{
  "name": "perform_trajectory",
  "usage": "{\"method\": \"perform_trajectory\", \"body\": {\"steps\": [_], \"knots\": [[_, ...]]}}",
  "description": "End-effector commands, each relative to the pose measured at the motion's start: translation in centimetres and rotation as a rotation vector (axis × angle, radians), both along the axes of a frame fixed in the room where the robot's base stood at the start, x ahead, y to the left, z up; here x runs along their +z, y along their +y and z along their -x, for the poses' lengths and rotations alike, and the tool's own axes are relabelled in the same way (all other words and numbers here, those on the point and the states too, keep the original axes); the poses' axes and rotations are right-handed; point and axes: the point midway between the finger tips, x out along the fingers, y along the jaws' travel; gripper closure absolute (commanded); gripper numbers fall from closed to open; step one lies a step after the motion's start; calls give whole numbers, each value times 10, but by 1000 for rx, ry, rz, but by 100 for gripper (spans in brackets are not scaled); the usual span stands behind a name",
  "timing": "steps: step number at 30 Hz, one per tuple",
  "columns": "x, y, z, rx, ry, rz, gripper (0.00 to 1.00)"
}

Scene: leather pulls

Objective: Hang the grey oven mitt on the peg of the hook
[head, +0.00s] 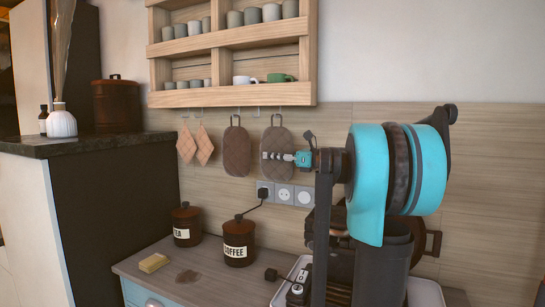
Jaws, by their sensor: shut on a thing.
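Two quilted brownish-grey oven mitts show in the head view, below the wooden shelf. The left one (237,152) hangs against the wall. The right one (275,136) is upright with its loop at the top, just under the shelf's bottom edge. My gripper (266,155) reaches in from the right across the middle of this right mitt and is shut on it. The hooks (256,111) under the shelf are small and pale. Whether the right mitt's loop is around a peg is too small to tell.
Orange pot holders (195,145) hang to the left. The wooden shelf (235,98) with cups is right above. Wall sockets (285,194) are below my gripper. A coffee canister (239,242), a tea canister (187,224) and a sponge (153,263) stand on the counter (215,262).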

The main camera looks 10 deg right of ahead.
Motion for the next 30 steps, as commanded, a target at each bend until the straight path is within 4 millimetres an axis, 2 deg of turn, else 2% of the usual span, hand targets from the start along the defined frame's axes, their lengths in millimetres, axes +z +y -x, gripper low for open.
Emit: {"method": "perform_trajectory", "body": {"steps": [4,5,10,22,26,30], "knots": [[0,0,0,0,0,0,100],[0,0,0,0,0,0,81],[0,0,0,0,0,0,60],[0,-5,3,-1,0,0,59],[0,-21,13,-4,0,0,59],[0,-45,29,-5,0,0,59]]}}
